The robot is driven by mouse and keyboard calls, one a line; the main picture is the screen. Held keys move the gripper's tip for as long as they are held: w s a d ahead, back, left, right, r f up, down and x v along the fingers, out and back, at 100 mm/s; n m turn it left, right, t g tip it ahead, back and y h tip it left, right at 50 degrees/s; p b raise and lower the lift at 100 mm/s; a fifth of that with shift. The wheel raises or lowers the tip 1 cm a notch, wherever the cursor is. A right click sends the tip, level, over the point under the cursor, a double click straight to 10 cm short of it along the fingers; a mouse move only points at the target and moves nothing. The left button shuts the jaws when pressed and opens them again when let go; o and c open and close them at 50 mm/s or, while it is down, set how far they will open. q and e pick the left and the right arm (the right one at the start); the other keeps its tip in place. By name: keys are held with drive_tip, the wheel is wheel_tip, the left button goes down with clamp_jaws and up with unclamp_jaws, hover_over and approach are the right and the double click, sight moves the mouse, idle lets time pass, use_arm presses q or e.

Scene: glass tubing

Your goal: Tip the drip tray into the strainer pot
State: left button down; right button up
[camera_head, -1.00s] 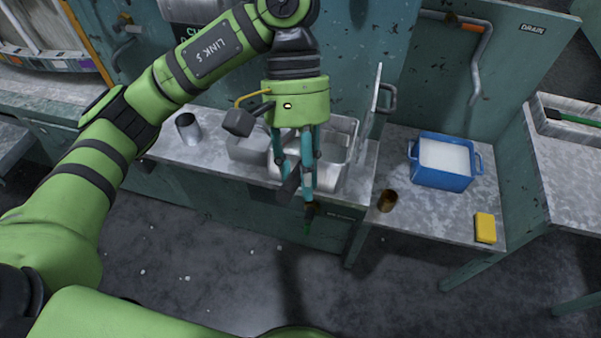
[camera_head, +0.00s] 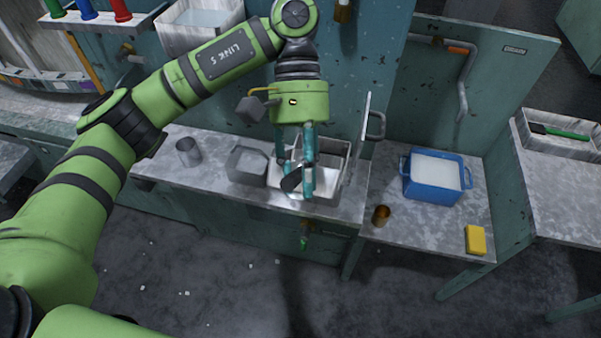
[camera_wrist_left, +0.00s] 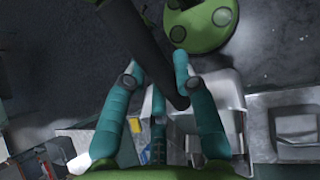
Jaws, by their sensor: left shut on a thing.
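My left gripper (camera_head: 300,188) points down over the front of the metal sink area. Its teal fingers are shut on a dark elongated thing (camera_head: 291,181), which the left wrist view shows as a long dark bar (camera_wrist_left: 150,45) between the fingers. I cannot tell whether this is part of the drip tray. An open grey metal tray-like container (camera_head: 247,166) sits left of the sink. A blue pot (camera_head: 434,190) with two side handles and pale contents stands on the right counter, apart from the gripper. I cannot tell which vessel is the strainer pot. My right gripper is not in view.
A metal cup (camera_head: 188,152) stands on the left counter. A brown cup (camera_head: 381,215) and yellow sponge (camera_head: 475,240) sit near the right counter's front edge. A green-handled tap (camera_head: 304,242) projects below the sink.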

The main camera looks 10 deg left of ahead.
use_arm(q)
drive_tip(key=shift+w+r+g+p, duration=0.7)
drive_tip(key=shift+w+r+p, duration=0.35)
drive_tip(key=shift+p, duration=0.65)
drive_tip(key=shift+w+d+r+g+p, duration=0.1)
drive_tip(key=shift+w+r+g+p, duration=0.7)
drive_tip(key=shift+p, duration=1.4)
drive_tip(key=shift+r, duration=0.2)
